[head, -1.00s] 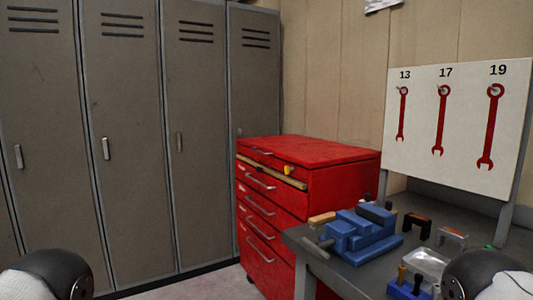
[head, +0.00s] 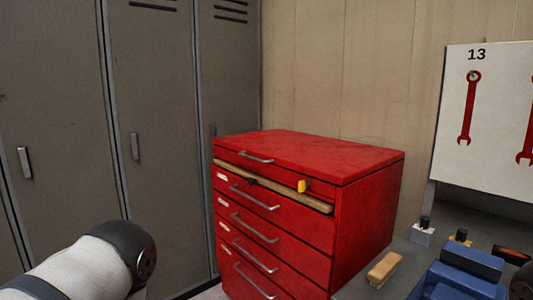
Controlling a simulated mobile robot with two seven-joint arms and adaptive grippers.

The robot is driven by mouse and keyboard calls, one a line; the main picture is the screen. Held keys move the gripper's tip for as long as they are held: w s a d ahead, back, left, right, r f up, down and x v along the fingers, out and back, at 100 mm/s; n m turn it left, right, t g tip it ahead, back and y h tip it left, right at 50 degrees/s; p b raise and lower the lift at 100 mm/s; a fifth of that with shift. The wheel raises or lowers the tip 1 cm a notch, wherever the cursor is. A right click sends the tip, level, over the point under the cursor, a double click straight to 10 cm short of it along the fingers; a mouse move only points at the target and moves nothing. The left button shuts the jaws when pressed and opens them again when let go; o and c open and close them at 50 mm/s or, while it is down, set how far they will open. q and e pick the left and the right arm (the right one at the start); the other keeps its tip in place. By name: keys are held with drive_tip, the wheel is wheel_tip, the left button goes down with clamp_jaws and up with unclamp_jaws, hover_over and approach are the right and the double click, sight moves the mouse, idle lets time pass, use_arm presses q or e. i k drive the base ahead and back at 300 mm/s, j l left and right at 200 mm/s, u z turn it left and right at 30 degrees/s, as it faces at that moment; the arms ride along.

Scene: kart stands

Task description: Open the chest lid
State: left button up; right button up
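The red tool chest (head: 365,225) stands against the back wall, right of the lockers. Its red lid (head: 310,148) lies flat and closed on top, with a silver handle (head: 256,158) on its front edge. Below the lid, a light wooden strip (head: 290,195) runs along the front, with a small yellow piece (head: 303,186) and a small dark piece on it. Several drawers with silver handles sit below and look shut. Part of my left arm shows at the lower left, apart from the chest. Neither gripper is in view.
A grey workbench (head: 405,262) stands close to the chest's right, holding a blue vise (head: 460,280) and a wood-handled tool (head: 384,268). A white wrench board (head: 485,130) rises behind it. Grey lockers (head: 60,120) line the left.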

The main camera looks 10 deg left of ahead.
sight(338, 162)
drive_tip(key=i+j+z, duration=0.3)
drive_tip(key=j, duration=0.35)
drive_tip(key=i+j+z, duration=0.15)
drive_tip(key=j, duration=0.2)
drive_tip(key=i+j+z, duration=0.15)
drive_tip(key=j, duration=0.2)
